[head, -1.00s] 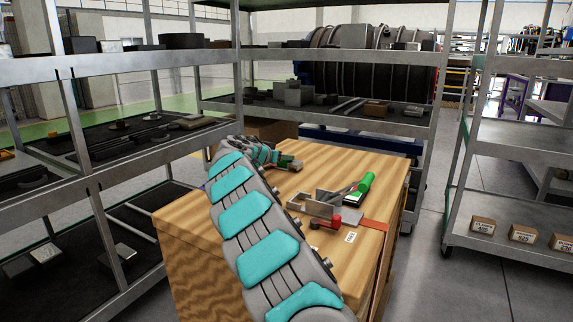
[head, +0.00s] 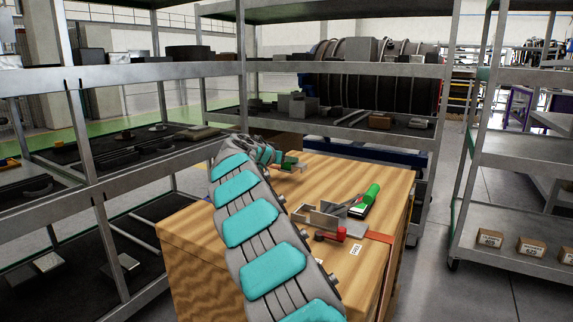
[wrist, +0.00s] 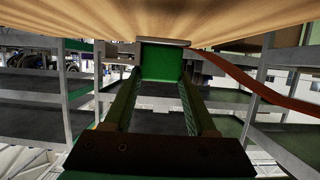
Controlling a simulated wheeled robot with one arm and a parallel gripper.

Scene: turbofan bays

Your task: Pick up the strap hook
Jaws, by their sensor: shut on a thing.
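My gripper (wrist: 163,88) reaches over the far left part of the wooden tabletop; in the head view its end (head: 289,163) is small and partly behind my arm. In the wrist view its two long green fingers are shut on a green-faced piece with a grey edge, which I take to be the strap hook (wrist: 163,62). Its hook shape cannot be made out. An orange-red strap (wrist: 245,80) runs from beside that piece to the right. The table surface (wrist: 160,18) is close to the piece; I cannot tell whether they touch.
On the tabletop (head: 345,175) lie a green-handled tool (head: 370,195), a grey metal bracket (head: 318,216), a red-ended part (head: 335,235) and an orange strip (head: 380,237). Metal shelves (head: 150,73) stand left and behind. Another rack (head: 520,150) with small boxes stands right. Floor shows between.

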